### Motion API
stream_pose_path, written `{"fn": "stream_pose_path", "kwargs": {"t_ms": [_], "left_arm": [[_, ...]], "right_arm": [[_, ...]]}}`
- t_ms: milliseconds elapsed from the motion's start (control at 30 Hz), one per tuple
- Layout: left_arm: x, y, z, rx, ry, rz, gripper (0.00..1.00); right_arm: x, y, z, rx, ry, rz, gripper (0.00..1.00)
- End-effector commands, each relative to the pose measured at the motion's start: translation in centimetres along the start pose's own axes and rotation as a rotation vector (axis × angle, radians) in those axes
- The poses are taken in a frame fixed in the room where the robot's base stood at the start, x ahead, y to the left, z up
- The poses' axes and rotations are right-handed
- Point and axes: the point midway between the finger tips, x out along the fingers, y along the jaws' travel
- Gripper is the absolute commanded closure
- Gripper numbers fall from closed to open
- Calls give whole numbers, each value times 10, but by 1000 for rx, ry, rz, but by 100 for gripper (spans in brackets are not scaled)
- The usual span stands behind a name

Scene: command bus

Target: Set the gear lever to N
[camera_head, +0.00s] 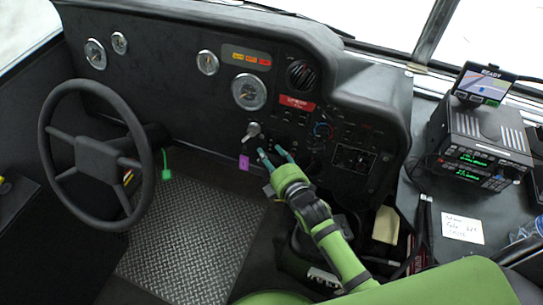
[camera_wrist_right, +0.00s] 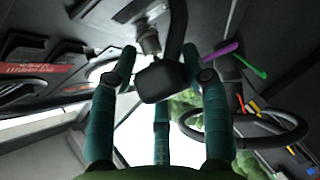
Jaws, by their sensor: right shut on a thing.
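My right gripper (camera_head: 272,153) reaches the lower dashboard, right of the steering wheel. In the right wrist view its teal fingers stand around a dark block-shaped knob (camera_wrist_right: 160,84) on a dark stem, which looks like the gear lever. The gripper is shut on this knob. In the head view the fingers and arm hide the knob. No gear letters can be read, so I cannot tell the lever's position. My left gripper is not in view.
Radio equipment (camera_head: 478,140) stands at the right.

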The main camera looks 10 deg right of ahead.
Motion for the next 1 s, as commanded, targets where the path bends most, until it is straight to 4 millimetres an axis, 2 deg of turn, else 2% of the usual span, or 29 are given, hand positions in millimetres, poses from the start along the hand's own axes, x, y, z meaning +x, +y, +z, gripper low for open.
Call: {"fn": "stream_pose_path", "kwargs": {"t_ms": [33,200,533,567,600,1000], "left_arm": [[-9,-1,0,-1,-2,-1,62],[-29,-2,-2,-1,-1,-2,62],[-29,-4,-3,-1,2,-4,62],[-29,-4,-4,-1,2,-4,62],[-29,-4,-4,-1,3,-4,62],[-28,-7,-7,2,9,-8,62]], "right_arm": [[-1,13,-1,-10,1,8,100],[-1,36,-1,-14,1,14,100],[1,37,0,-12,0,14,100],[1,37,0,-12,0,14,45],[0,36,0,-11,0,13,29],[-3,33,0,-6,0,7,27]]}}
